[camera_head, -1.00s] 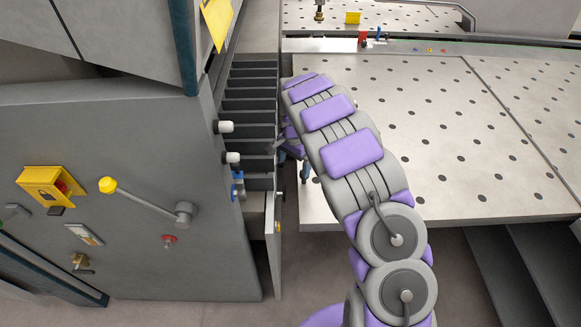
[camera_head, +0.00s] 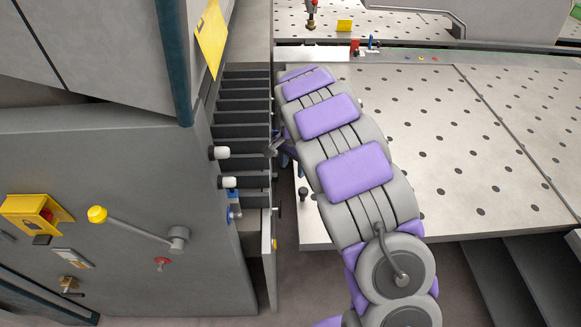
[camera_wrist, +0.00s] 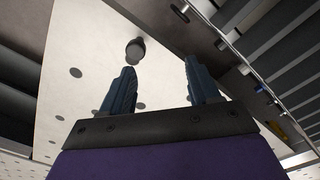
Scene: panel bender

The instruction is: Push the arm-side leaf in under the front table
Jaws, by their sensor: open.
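The pale perforated plate (camera_head: 420,150) with a small dark knob (camera_head: 303,194) near its front left corner looks like the arm-side leaf. A seam (camera_head: 510,130) separates it from another perforated plate on the right. My gripper (camera_head: 284,160) is mostly hidden by my arm in the head view, by the plate's left edge and beyond the knob. In the wrist view, my gripper (camera_wrist: 160,88) is open with nothing between its two blue fingers. The plate (camera_wrist: 75,110) lies behind them, and the knob (camera_wrist: 135,50) shows beyond the left fingertip, apart from it.
A grey machine cabinet (camera_head: 120,240) with a yellow-knobbed lever (camera_head: 130,226) stands at left. Dark slats (camera_head: 245,120) and white-tipped pegs (camera_head: 220,152) sit close beside my gripper. A narrow upright panel (camera_head: 268,260) stands before the gap. Bare floor shows in front of the plate.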

